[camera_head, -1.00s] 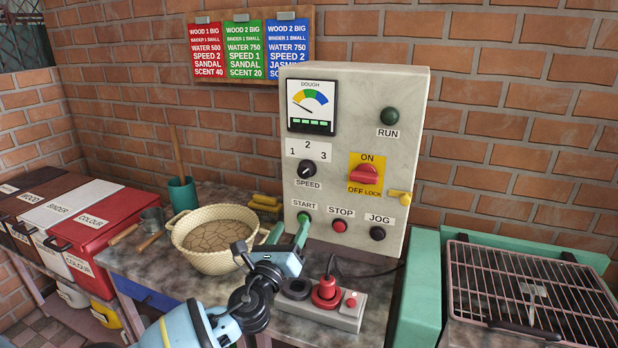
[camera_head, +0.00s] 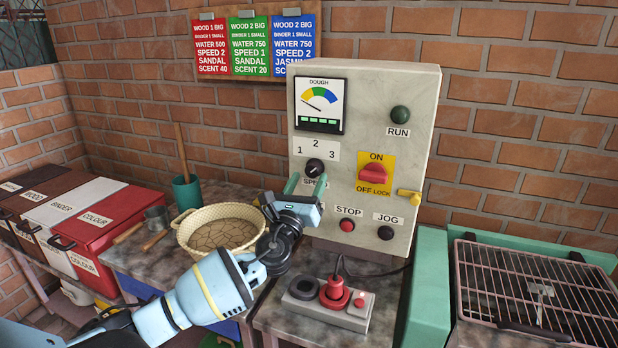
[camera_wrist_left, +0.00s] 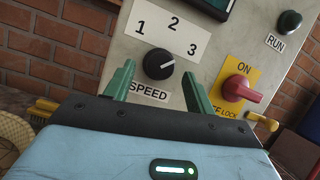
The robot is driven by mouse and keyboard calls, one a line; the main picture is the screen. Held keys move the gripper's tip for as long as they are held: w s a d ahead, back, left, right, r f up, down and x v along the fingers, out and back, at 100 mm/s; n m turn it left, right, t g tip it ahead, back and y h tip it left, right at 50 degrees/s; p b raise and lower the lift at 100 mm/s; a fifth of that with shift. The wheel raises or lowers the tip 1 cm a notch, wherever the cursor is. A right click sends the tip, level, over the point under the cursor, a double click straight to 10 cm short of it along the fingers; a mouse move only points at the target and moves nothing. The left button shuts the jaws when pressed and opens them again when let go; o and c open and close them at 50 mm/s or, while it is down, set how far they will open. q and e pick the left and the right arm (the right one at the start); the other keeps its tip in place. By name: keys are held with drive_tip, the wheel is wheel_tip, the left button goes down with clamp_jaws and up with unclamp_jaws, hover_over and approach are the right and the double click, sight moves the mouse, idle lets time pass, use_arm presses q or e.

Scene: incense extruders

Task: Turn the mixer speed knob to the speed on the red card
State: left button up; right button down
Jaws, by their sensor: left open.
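The black speed knob (camera_head: 314,168) sits on the grey control box (camera_head: 420,150), below a white plate (camera_head: 316,149) marked 1, 2 and 3. In the left wrist view the knob (camera_wrist_left: 158,66) has a pale mark that seems to point right, toward the 3 side. The red card (camera_head: 213,47) on the wall reads SPEED 2. My left gripper (camera_head: 306,185) is open just in front of and below the knob, covering part of the SPEED label. In the left wrist view its green fingers (camera_wrist_left: 158,76) stand either side of the knob, apparently apart from it.
A red ON/OFF switch (camera_head: 374,173), stop button (camera_head: 347,225) and jog button (camera_head: 385,233) are right of the knob. Below lies a socket strip (camera_head: 328,308) with a red plug (camera_head: 334,292). A cream basin (camera_head: 187,235) stands left; a grill (camera_head: 530,290) is right.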

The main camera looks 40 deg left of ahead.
use_arm(q)
drive_tip(key=shift+x, duration=0.85)
drive_tip(key=c, duration=1)
drive_tip(key=shift+o, duration=0.2)
drive_tip(key=shift+n, duration=0.5)
drive_tip(key=n+y, duration=0.1)
drive_tip(key=n, duration=0.1)
drive_tip(key=n+g+y, duration=0.1)
drive_tip(key=n+y, duration=0.1)
drive_tip(key=n, duration=0.1)
drive_tip(key=shift+w+d, duration=0.1)
drive_tip(key=shift+d, duration=0.15)
drive_tip(key=shift+d+r+n+g+y, duration=0.1)
drive_tip(key=shift+n+g+y, duration=0.4)
drive_tip(key=shift+n, duration=1.1)
drive_tip(key=shift+d+r+n+g+y, duration=0.1)
drive_tip(key=shift+n+g+y, duration=0.4)
drive_tip(key=shift+n, duration=1.1)
drive_tip(key=shift+g, duration=0.3)
